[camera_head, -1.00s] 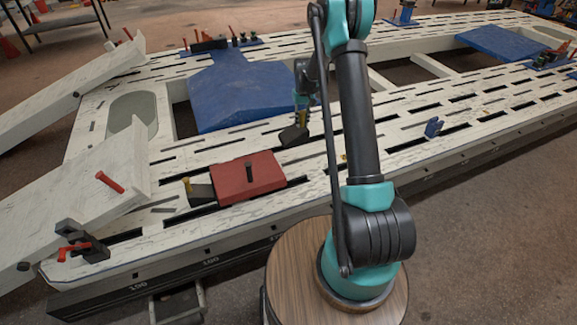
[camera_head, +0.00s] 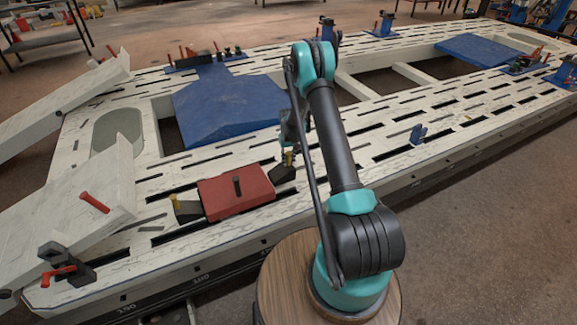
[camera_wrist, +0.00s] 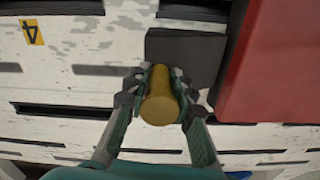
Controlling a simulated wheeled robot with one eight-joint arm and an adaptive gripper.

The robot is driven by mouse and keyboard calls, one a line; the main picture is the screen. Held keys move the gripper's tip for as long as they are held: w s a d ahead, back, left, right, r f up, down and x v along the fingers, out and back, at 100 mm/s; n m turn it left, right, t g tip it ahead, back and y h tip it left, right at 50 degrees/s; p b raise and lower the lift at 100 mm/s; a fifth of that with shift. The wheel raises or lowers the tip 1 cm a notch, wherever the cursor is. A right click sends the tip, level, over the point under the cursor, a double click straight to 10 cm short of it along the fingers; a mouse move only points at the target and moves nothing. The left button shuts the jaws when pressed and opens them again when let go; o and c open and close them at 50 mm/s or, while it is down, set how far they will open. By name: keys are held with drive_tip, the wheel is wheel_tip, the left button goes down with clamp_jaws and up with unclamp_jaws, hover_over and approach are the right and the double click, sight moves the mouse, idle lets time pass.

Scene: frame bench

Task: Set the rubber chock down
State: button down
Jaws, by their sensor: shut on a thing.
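The rubber chock (camera_head: 283,174) is a dark wedge-like block with an upright yellow handle. My gripper (camera_head: 289,157) is shut on the handle, which shows as a yellow cylinder (camera_wrist: 160,100) between the two fingers in the wrist view. The chock's dark body (camera_wrist: 190,50) lies beyond the handle there, close beside the red block (camera_wrist: 265,60). In the head view the chock is just right of the red block (camera_head: 225,197), low over the slotted white bench (camera_head: 330,185). I cannot tell whether its underside touches the bench.
A second dark chock with a yellow handle (camera_head: 187,209) stands at the red block's left side. A blue panel (camera_head: 230,108) lies behind. A small blue bracket (camera_head: 417,134) stands to the right. White beams (camera_head: 75,195) and a red-handled clamp (camera_head: 65,268) are at the left.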

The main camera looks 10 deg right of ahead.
sight(289, 165)
drive_tip(key=shift+f, duration=1.6)
drive_tip(key=c, duration=1.3)
unclamp_jaws()
drive_tip(key=shift+f, duration=0.1)
